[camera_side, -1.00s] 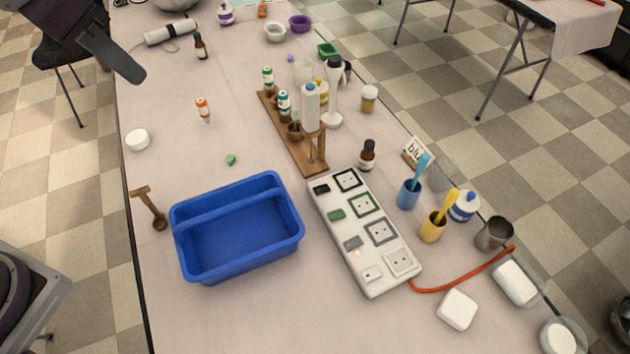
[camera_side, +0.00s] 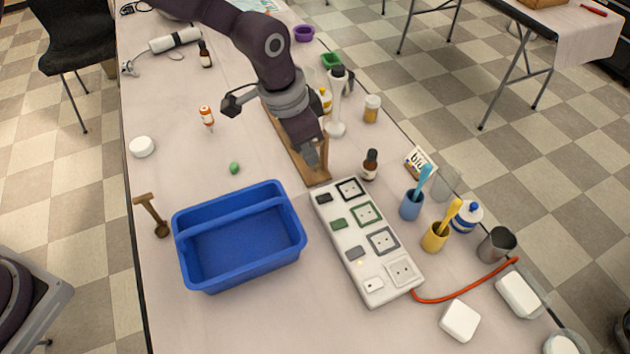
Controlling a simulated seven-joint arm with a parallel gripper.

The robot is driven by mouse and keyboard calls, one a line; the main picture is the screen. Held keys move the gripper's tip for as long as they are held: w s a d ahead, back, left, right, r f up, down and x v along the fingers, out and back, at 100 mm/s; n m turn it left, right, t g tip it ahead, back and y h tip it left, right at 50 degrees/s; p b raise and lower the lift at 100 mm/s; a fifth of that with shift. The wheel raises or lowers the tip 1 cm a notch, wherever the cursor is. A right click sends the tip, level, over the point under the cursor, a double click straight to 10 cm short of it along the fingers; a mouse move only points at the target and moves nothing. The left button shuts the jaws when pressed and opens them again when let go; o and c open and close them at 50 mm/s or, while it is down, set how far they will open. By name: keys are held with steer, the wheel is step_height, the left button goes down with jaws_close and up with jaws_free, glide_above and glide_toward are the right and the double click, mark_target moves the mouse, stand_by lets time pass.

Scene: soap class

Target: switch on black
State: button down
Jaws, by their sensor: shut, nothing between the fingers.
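A white power strip (camera_side: 366,250) lies on the table right of the blue crate. Its sockets have black, green, grey and white frames, each with a rocker switch on its left. The black switch (camera_side: 324,198) is at the strip's far end, beside the black-framed socket (camera_side: 350,189).
The wooden rack (camera_side: 318,174) stands just beyond the strip, its bottles mostly hidden by my arm. A blue crate (camera_side: 240,248) is at left. A brown bottle (camera_side: 370,165), a blue cup (camera_side: 411,205) and a yellow cup (camera_side: 434,237) stand at right. A red cord (camera_side: 470,293) leaves the near end.

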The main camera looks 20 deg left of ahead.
mark_target(319, 199)
steer(key=x, duration=0.8)
steer(key=s+a+x, duration=0.1)
steer(key=x, duration=0.3)
steer(key=shift+d+f, duration=0.1)
steer(key=shift+f, duration=0.8)
steer(key=shift+f, duration=0.35)
steer(key=shift+r, duration=0.1)
steer(key=shift+w+d+r, duration=0.3)
steer(key=shift+w+d, duration=0.1)
steer(key=shift+w, duration=0.05)
